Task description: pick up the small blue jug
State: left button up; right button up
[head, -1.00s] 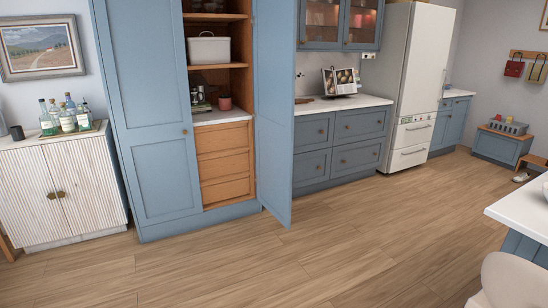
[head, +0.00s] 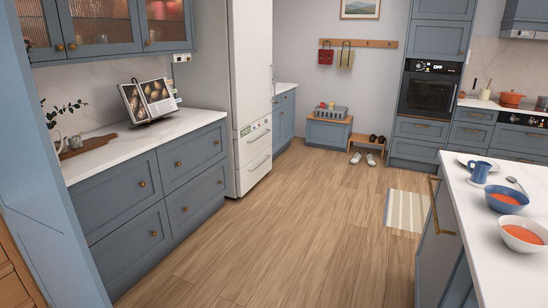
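A small blue jug (head: 479,173) stands upright on the white island worktop (head: 478,225) at the right of the head view. It is at the far end of the island, close to a white plate (head: 476,162) behind it. Neither of my grippers shows in the head view, so I cannot see whether they are open or shut.
A blue bowl (head: 507,199) and a white bowl (head: 523,234), both with orange-red contents, stand nearer on the island, with a spoon (head: 517,187) close by. Wooden floor (head: 290,230) is clear between the island and the left drawers (head: 155,190). A striped rug (head: 406,211) lies beyond.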

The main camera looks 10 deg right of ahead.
aim_at(480, 174)
jog(key=i+l+z, duration=0.15)
jog(key=i+z, duration=0.65)
jog(key=z, duration=0.15)
jog(key=i+j+z, duration=0.1)
jog(key=i+z, duration=0.4)
jog(key=i+j+z, duration=0.25)
jog(key=z, duration=0.2)
jog(key=i+j+z, duration=0.35)
jog(key=z, duration=0.15)
